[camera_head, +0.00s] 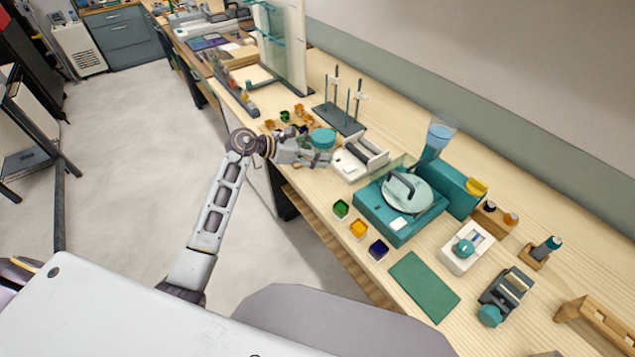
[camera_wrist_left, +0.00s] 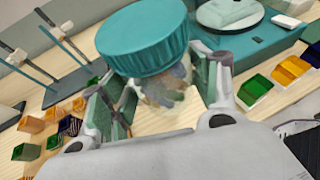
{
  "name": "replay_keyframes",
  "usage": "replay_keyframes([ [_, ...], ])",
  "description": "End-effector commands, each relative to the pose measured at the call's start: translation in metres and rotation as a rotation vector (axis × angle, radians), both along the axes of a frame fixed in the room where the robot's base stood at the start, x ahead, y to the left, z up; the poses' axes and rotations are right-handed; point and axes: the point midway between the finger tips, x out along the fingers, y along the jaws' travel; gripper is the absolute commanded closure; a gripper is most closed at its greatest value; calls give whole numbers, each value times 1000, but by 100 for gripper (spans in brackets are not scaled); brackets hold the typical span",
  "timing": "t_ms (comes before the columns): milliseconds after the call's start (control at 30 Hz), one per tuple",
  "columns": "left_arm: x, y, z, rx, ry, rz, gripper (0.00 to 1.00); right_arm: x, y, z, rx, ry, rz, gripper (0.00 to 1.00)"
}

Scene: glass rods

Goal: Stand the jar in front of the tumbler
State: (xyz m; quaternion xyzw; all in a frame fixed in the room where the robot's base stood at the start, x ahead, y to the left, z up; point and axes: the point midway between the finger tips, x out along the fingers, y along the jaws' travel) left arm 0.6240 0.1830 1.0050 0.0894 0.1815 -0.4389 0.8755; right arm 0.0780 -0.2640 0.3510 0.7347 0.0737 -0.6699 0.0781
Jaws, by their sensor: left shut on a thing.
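The jar (camera_head: 323,138) has a broad teal lid and a clear body with mixed pieces inside. In the left wrist view the jar (camera_wrist_left: 145,40) is between the two fingers. My left gripper (camera_head: 317,157) is shut on the jar's body below the lid, near the bench's front edge. I cannot tell whether the jar's base touches the bench. A dark device with rollers and a teal end (camera_head: 505,289), which looks like the tumbler, stands at the right of the bench, far from the jar. My right gripper is not in view.
A white tray (camera_head: 360,157) is just right of the jar, then a teal grinding machine (camera_head: 382,222). Coloured blocks (camera_head: 285,116) and a rod stand (camera_head: 338,119) lie behind it. Small colour cups (camera_head: 358,229) and a bare green mat (camera_head: 424,287) are along the front.

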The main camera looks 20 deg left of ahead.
Motion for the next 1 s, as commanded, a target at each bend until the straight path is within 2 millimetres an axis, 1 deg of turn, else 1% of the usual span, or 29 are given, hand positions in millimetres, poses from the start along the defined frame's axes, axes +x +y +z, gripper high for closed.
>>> replay_keyframes([
  [400, 0, 1, 0, -6, -4, 8, 78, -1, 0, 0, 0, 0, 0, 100],
  [533, 0, 1, -4, -6, -3, 7, 78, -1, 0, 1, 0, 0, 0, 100],
  [667, -1, 1, -16, -7, -2, 8, 78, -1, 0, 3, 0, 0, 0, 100],
  [900, -1, 1, -48, -9, -2, 8, 78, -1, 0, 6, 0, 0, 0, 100],
  [1000, 0, 1, -57, -7, -3, 8, 78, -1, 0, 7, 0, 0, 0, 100],
])
